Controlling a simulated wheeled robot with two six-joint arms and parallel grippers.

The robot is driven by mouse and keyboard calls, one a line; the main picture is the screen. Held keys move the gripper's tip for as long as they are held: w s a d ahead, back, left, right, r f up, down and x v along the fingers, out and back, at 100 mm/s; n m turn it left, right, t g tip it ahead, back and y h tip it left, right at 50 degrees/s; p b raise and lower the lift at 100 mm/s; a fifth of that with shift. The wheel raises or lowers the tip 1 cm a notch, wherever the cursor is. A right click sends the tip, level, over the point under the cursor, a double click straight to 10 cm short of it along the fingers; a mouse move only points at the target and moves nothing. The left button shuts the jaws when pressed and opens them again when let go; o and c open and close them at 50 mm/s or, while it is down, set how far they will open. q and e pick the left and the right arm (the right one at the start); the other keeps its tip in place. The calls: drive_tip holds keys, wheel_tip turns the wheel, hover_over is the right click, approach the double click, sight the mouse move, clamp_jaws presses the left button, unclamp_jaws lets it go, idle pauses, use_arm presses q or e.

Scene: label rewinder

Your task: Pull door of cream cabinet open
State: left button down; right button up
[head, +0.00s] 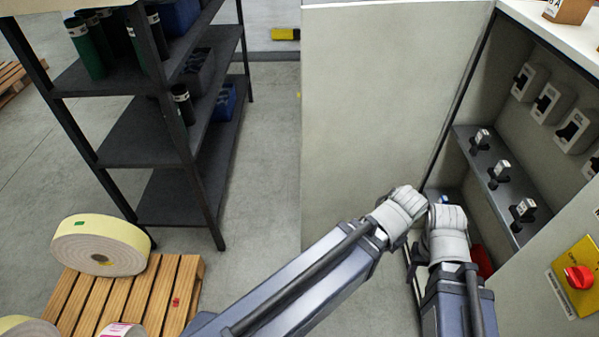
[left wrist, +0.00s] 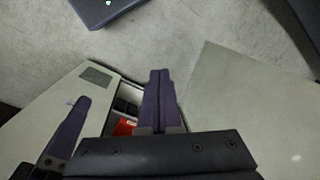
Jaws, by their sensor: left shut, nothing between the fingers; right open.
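The cream cabinet (head: 585,225) stands at the right in the head view. Its door (head: 365,110) is a wide cream panel standing open to the left. Switches and a grey shelf show inside. My left gripper (head: 404,203) is at the door's inner edge by the opening; its fingers are hidden there. In the left wrist view its fingers (left wrist: 159,80) are shut and empty, in front of the gap between the cabinet and the door (left wrist: 260,110). My right gripper (head: 447,222) is beside it at the opening, its fingertips hidden in the head view. I see no handle clearly.
A red knob on a yellow plate (head: 577,277) is on the cabinet front. A dark rack (head: 130,150) with green cylinders and bins stands at the left. A pallet (head: 165,285) with rolls lies front left. Bare floor (head: 262,160) lies between rack and door.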

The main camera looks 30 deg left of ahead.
use_arm(q)
drive_tip(key=w+a+f+m+t+y+b, duration=0.2)
drive_tip(key=w+a+f+m+t+b, duration=0.1)
drive_tip(key=w+a+f+m+b, duration=0.25)
drive_tip(key=m+t+y+b, duration=0.7)
drive_tip(key=m+b, duration=1)
drive_tip(key=b, duration=0.2)
approach(303, 165)
drive_tip(key=b+x, duration=0.2)
drive_tip(key=x, duration=0.3)
drive_tip(key=shift+w+f+b, duration=0.2)
drive_tip(key=shift+b, duration=0.15)
drive_tip(key=shift+w+a, duration=0.35)
drive_tip(key=shift+a, duration=0.1)
